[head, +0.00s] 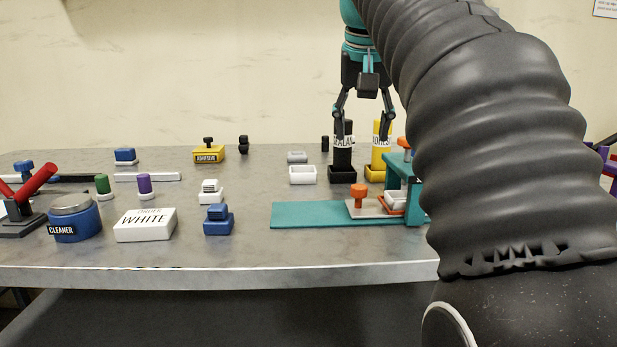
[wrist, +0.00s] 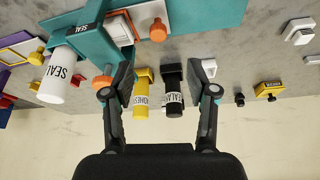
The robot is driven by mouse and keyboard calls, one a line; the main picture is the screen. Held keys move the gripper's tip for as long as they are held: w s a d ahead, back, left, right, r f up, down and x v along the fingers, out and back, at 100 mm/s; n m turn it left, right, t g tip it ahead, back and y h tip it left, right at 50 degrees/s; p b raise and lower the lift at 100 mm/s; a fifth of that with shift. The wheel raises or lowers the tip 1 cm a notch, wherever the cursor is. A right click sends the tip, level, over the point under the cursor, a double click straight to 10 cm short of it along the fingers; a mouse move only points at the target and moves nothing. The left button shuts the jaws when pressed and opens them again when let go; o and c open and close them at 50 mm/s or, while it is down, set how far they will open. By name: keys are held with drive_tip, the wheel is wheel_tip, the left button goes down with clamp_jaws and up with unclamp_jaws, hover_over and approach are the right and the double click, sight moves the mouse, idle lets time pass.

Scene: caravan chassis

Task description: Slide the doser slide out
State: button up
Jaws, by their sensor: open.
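The teal doser (head: 415,187) stands on a teal base plate (head: 310,215) at the right of the table. Its slide (head: 372,207) is a flat plate with an orange knob (head: 358,194) at its left end and a white tray beside the frame. In the wrist view the doser (wrist: 95,48) is at upper left, with the orange knob (wrist: 158,31) at the top. My gripper (head: 363,115) is open, pointing down above and behind the doser, apart from the slide. It also shows open in the wrist view (wrist: 160,93). My arm hides the doser's right part in the head view.
A black bottle (head: 343,155) and a yellow bottle (head: 379,155) stand behind the doser, close below my gripper. A blue block (head: 218,220) and a white box (head: 145,225) sit further left. The table's front strip is clear.

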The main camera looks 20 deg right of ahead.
sight(359, 186)
drive_tip(key=b+x, duration=0.1)
drive_tip(key=x, duration=0.3)
drive_tip(key=b+x, duration=0.1)
drive_tip(key=x, duration=0.4)
drive_tip(key=b+x, duration=0.1)
drive_tip(key=x, duration=0.3)
drive_tip(key=shift+w+d, duration=0.35)
drive_tip(key=shift+d, duration=0.05)
clamp_jaws()
